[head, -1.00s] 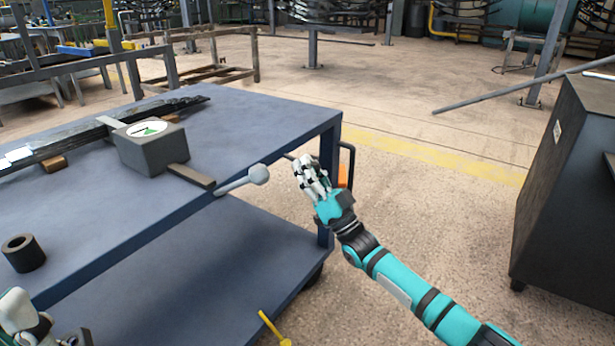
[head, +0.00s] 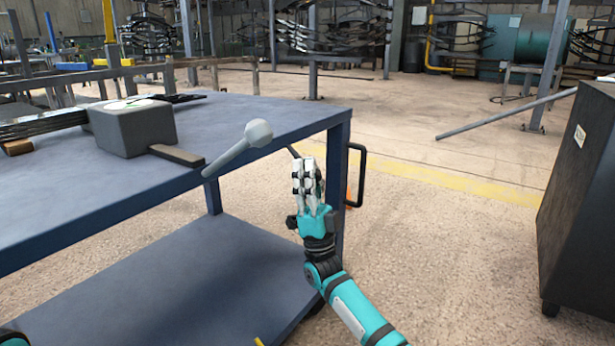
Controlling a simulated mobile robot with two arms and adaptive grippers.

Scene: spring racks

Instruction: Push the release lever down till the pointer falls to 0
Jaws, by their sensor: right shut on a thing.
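The release lever (head: 237,150) is a light grey rod with a ball knob at its upper end, rising past the front edge of the blue bench. It stands beside a flat dark bar from the grey gauge box (head: 134,128). The white dial (head: 125,104) on top is seen nearly edge-on, so the pointer's reading cannot be told. My right gripper (head: 306,175) is upright to the right of the lever and apart from its knob. It is shut on a thin dark rod, mostly hidden by the fingers. My left gripper is out of view.
The blue bench (head: 235,115) has a lower shelf (head: 190,285) and a black side handle (head: 357,178). Dark metal strips (head: 45,122) lie at the left. A dark cabinet (head: 590,200) stands at the right. The floor between bench and cabinet is clear.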

